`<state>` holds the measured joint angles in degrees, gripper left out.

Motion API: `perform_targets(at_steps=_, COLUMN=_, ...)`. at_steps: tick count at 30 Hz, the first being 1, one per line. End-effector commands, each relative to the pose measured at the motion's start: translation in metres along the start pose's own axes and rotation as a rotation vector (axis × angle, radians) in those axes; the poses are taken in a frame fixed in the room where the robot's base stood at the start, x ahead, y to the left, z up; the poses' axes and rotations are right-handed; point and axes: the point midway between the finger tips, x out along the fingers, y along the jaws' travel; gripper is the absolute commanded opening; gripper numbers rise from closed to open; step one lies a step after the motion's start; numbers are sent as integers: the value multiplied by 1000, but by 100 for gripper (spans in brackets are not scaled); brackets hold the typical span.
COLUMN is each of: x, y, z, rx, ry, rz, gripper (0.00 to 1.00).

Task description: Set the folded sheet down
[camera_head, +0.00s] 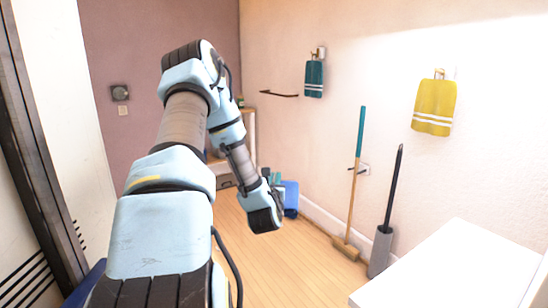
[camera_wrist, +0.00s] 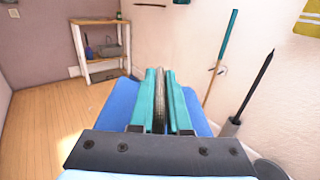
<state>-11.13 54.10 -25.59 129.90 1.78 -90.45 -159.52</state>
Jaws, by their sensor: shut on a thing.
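My gripper (camera_wrist: 159,72) points away from the wrist camera, its two teal fingers close together and shut on the folded sheet. The folded sheet (camera_wrist: 122,100) is blue and spreads out on both sides of the fingers. A narrow grey strip shows between the fingers; I cannot tell if it is part of the sheet. In the head view my gripper (camera_head: 274,184) is partly hidden by my wrist, and the blue sheet (camera_head: 291,199) shows just beyond it, in front of the wall and floor. Its underside is hidden, so I cannot tell whether it touches anything.
A wooden shelf unit (camera_wrist: 76,44) with bottles stands against the back wall. A broom (camera_head: 357,165) and a black-handled brush in a grey holder (camera_head: 381,252) stand by the right wall. A white surface (camera_head: 455,275) is at lower right. Wooden floor (camera_wrist: 40,122) lies open at left.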

Motion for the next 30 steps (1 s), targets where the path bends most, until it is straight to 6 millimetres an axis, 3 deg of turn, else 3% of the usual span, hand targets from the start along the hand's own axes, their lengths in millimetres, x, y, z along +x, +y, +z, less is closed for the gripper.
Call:
perform_targets(at_steps=1, x=-5, y=24, z=-4, rx=3, ry=0, rz=28, gripper=0)
perform_targets(at_steps=3, x=-13, y=50, z=-8, rx=3, ry=-1, rz=57, gripper=0)
perform_targets(at_steps=9, x=-28, y=93, z=-12, rx=1, ry=-2, rz=105, gripper=0)
perform_targets(at_steps=18, x=-30, y=100, z=11, rx=0, ry=-3, rz=114, gripper=0)
perform_targets(at_steps=30, x=-30, y=100, z=8, rx=0, ry=-2, rz=113, gripper=0)
